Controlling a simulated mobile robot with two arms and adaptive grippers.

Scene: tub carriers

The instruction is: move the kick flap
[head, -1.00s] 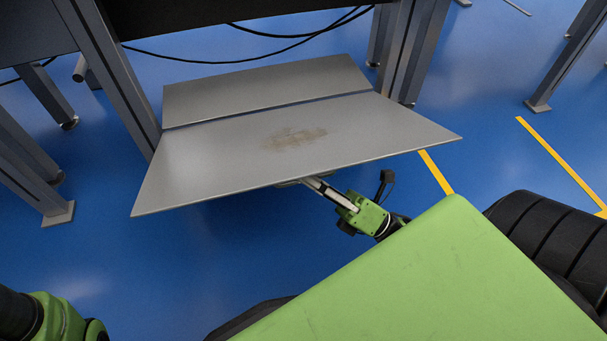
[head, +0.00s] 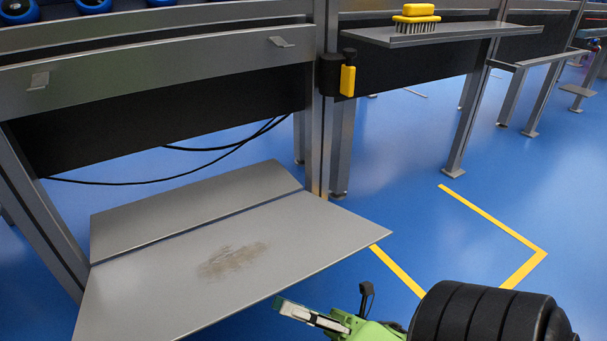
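The kick flap is a wide grey metal plate (head: 300,235) low at the lower left of the head view, with a brown scuffed patch on it. A narrower grey panel (head: 190,208) lies behind it across a thin gap. My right gripper (head: 281,305) is just off the flap's near edge, and its fingertips show clear of the plate. Nothing shows between its fingers, and their spacing is hard to read from this angle. My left gripper is outside the view.
Grey frame posts (head: 314,120) stand behind the flap, with a black and yellow latch (head: 347,78) on one. A yellow brush (head: 416,18) sits on a shelf (head: 440,36). Black cables (head: 190,149) hang behind the flap. Blue floor with yellow lines (head: 490,213) is open at right.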

